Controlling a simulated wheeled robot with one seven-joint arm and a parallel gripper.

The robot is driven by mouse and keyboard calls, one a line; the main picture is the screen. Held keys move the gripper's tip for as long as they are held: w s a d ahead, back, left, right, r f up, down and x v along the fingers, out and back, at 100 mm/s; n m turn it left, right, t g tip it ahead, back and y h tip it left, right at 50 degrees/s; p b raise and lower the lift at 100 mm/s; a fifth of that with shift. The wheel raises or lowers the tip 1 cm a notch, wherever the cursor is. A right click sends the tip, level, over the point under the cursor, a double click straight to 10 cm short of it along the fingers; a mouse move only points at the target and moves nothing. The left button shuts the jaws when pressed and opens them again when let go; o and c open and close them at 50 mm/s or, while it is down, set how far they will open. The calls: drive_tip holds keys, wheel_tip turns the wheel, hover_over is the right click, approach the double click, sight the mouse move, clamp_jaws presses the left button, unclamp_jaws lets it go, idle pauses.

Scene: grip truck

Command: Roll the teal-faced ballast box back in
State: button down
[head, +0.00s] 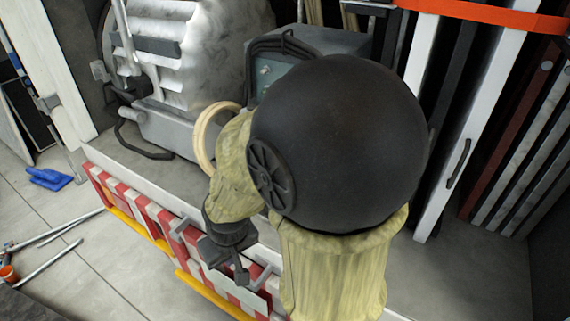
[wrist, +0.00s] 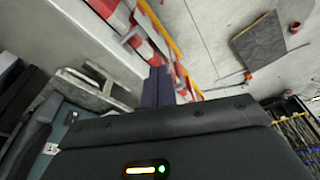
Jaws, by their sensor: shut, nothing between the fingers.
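The ballast box (head: 272,76) stands on the truck bed behind my arm in the head view. It has a grey top and a teal face with black cable looped over it. My arm hides its lower part and right side. A teal surface with a small white label, likely the same box (wrist: 66,128), shows at the lower left of the wrist view. My gripper (head: 241,274) is shut and empty, pointing down over the red-and-white truck edge, apart from the box. Its dark closed fingers (wrist: 158,84) show in the wrist view.
A big silver lamp housing (head: 175,45) stands left of the box. White and dark upright panels (head: 470,120) stand at the right under an orange strap (head: 485,12). The striped tail edge (head: 165,225) has yellow rails. A blue item (head: 50,178) and poles lie on the floor.

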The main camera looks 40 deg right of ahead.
drive_tip(key=shift+s, duration=0.15)
drive_tip(key=w+d+f+n+g+h+b, duration=0.1)
drive_tip(key=d+f+n+g+h+b, duration=0.1)
drive_tip(key=d+f+n+h, duration=0.4)
drive_tip(key=w+d+f+n+g+h+b, duration=0.1)
drive_tip(key=d+f+n+g+h+b, duration=0.2)
drive_tip(key=d, duration=0.6)
drive_tip(key=w+d+r+n+t+h+b, duration=0.1)
drive_tip(key=w+d+n+t+h, duration=0.3)
drive_tip(key=w+n, duration=0.9)
drive_tip(key=w+r+t+h, duration=0.1)
drive_tip(key=w+t+h, duration=0.2)
drive_tip(key=t, duration=0.2)
drive_tip(key=shift+d+r+n+h, duration=0.15)
drive_tip(key=shift+d+n+h, duration=0.05)
drive_tip(key=shift+n+h, duration=0.1)
